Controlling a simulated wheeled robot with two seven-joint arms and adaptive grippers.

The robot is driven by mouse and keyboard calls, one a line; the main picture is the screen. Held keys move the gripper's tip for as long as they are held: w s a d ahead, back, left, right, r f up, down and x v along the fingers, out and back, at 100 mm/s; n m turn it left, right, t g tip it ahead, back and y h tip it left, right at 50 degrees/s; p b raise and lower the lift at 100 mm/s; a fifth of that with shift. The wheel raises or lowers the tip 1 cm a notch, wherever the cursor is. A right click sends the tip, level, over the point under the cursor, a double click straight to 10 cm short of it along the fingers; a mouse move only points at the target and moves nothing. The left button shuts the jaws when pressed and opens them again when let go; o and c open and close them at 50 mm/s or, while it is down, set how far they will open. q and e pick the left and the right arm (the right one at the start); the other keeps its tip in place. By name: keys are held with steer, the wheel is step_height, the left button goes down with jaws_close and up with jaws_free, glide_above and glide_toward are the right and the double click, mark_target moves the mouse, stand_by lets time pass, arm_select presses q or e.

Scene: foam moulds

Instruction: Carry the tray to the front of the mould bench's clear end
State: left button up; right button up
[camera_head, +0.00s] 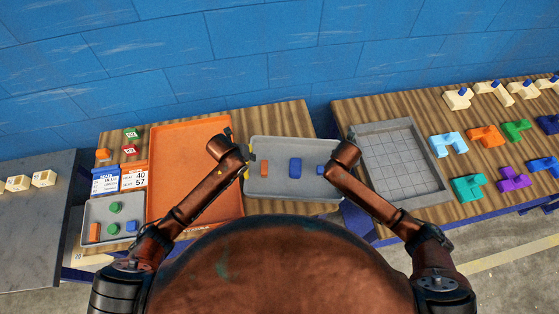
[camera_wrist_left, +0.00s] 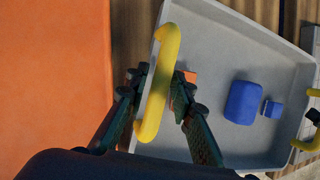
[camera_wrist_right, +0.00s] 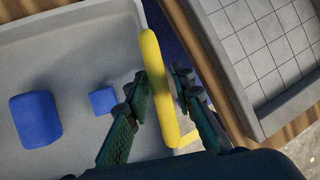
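The grey tray (camera_head: 290,192) with yellow handles is at the right end of the wooden bench left of the gap. It holds an orange block (camera_head: 264,168), a blue block (camera_head: 295,168) and a small blue cube (camera_head: 320,170). My left gripper (camera_head: 245,160) has its fingers closed on both sides of the left handle (camera_wrist_left: 158,85). My right gripper (camera_head: 335,165) has its fingers closed on both sides of the right handle (camera_wrist_right: 158,85). The tray looks about level; I cannot tell if it touches the bench.
An orange mat or large tray (camera_head: 185,135) lies left of the grey tray. A small grey tray (camera_head: 92,212) with blocks and cards (camera_head: 134,176) are farther left. Across a narrow gap, the right bench holds a gridded grey tray (camera_head: 395,160) and several coloured shapes (camera_head: 485,137).

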arm_select(q)
steer(key=shift+o, duration=0.7)
arm_select(e)
steer(key=shift+o, duration=0.7)
arm_select(q)
steer(key=v, duration=1.2)
arm_select(e)
steer(key=v, duration=1.2)
